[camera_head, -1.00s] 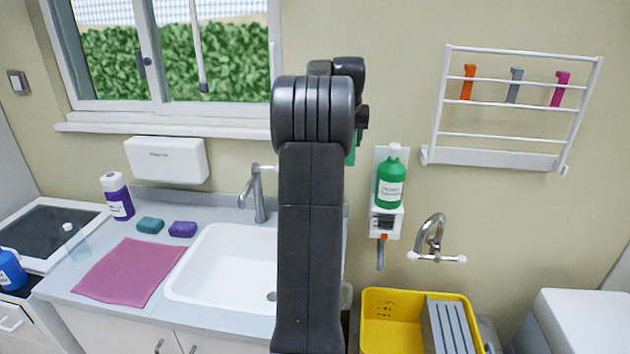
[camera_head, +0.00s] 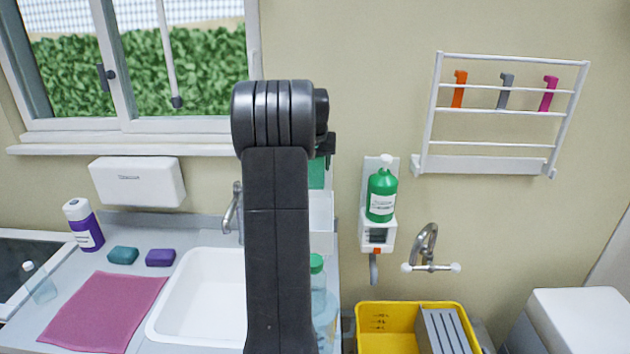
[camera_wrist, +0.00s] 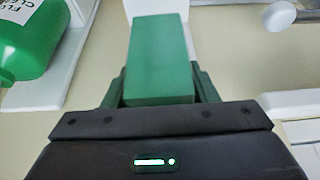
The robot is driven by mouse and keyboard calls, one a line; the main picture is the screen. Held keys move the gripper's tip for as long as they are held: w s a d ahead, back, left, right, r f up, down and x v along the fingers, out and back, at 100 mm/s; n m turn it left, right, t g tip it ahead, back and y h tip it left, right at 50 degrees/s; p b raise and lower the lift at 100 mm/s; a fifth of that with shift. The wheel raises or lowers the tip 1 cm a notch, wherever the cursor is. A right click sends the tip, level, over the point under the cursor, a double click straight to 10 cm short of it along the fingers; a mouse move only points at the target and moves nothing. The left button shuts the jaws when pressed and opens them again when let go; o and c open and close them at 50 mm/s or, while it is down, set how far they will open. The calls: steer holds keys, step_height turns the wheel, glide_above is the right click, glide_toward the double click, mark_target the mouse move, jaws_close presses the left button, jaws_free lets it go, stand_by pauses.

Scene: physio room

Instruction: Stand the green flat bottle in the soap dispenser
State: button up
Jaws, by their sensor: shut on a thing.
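My gripper (camera_wrist: 160,88) is shut on a plain green, flat, block-shaped thing (camera_wrist: 158,60), which fits the green flat bottle. In the head view a green piece of it (camera_head: 316,174) shows past my arm; the rest is hidden. A white holder (camera_head: 321,213) on the wall, just below that piece, is half hidden by my arm and may be the soap dispenser. The gap between them cannot be judged. To its right, a rounder green bottle (camera_head: 381,197) with a white cap and label stands in a white wall unit (camera_head: 377,237) with an orange part.
In the wrist view the rounder green bottle (camera_wrist: 25,40) is close on the left. Below are the sink (camera_head: 205,300), a clear bottle with a green cap (camera_head: 317,275), a yellow bin (camera_head: 385,325) and a wall tap (camera_head: 428,245). A wall rack (camera_head: 500,110) is at right.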

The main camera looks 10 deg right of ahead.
steer(key=shift+f+p, duration=0.3)
steer(key=shift+f, duration=2.55)
steer(key=shift+f, duration=0.15)
steer(key=o, duration=1.1)
steer(key=shift+s+r, duration=0.15)
steer(key=shift+r, duration=0.4)
steer(key=b+v, duration=0.1)
steer(key=v, duration=1)
steer(key=shift+s+a+b, duration=0.1)
steer(key=shift+b, duration=0.3)
